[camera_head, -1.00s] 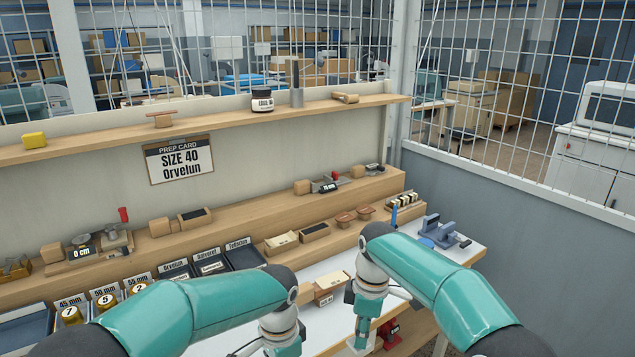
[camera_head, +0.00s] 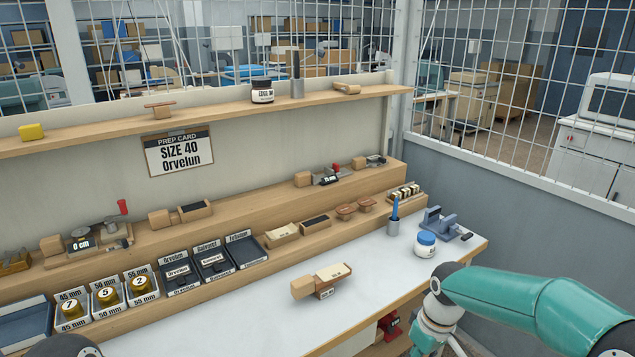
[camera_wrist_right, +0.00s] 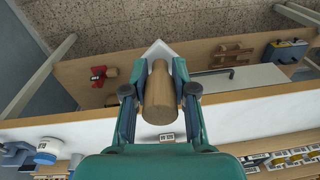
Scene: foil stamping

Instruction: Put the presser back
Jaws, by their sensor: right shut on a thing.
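My right gripper (camera_wrist_right: 160,66) is shut on a rounded wooden piece (camera_wrist_right: 160,98), which I take to be the presser. In the right wrist view it stands between the two fingers, and a pale pointed shape (camera_wrist_right: 157,48) shows just past it. It is held beside the front edge of the white worktop. In the head view my right forearm comes in from the right; its gripper and the held piece are below the picture. My left gripper is out of view, with only a bit of its arm at the bottom left.
A wooden block and pale labelled piece (camera_head: 331,273) lie mid-worktop (camera_head: 240,320). A blue-lidded jar (camera_head: 425,246), blue pen in a holder (camera_head: 394,212) and blue-grey device (camera_head: 440,224) stand at the right. Trays (camera_head: 180,280) line the back. A red item (camera_wrist_right: 97,76) sits on the lower shelf.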

